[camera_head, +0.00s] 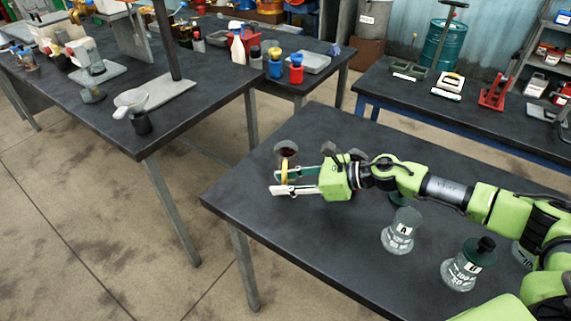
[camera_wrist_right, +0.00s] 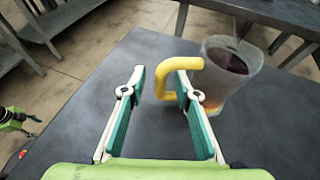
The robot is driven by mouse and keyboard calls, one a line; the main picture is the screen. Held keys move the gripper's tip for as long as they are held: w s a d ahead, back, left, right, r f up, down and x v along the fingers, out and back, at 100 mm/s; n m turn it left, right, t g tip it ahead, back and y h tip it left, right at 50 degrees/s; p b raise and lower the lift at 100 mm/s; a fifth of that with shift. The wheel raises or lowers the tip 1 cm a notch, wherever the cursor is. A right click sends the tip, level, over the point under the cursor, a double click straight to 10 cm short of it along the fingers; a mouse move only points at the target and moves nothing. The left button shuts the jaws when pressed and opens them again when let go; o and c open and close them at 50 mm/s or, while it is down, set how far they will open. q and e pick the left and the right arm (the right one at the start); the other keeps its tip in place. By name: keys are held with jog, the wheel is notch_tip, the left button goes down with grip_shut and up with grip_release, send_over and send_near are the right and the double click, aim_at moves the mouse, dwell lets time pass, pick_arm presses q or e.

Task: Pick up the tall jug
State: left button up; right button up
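A clear jug (camera_head: 286,151) with dark liquid and a yellow handle stands at the far left part of the near table. It also shows in the right wrist view (camera_wrist_right: 232,72), upper right. I cannot tell from these frames whether it is the tall one. My right gripper (camera_head: 277,181) is open, its fingers pointing left. In the wrist view its fingertips (camera_wrist_right: 157,82) stand either side of the handle's upright part, which is nearer the right-hand finger. The jug body is outside that finger, and part of it is hidden. My left gripper is not in view.
A labelled glass vessel (camera_head: 401,233) and a dark-lidded one (camera_head: 467,267) stand on the near table (camera_head: 300,238) by my right arm. Another vessel is partly hidden at right. The table's left front is clear. Other benches (camera_head: 190,112) hold tools and bottles.

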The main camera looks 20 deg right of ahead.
aim_at(284, 174)
jog(key=shift+w+a, duration=0.15)
grip_shut()
jog(key=shift+r, duration=0.1)
jog(key=shift+r+b, duration=0.5)
jog(key=shift+r, duration=1)
jog(key=s+a+r, duration=0.5)
jog(key=s+r, duration=0.4)
jog(key=s, duration=0.4)
jog(key=shift+r+p, duration=0.35)
jog(key=shift+p, duration=0.05)
jog(key=shift+s, duration=0.1)
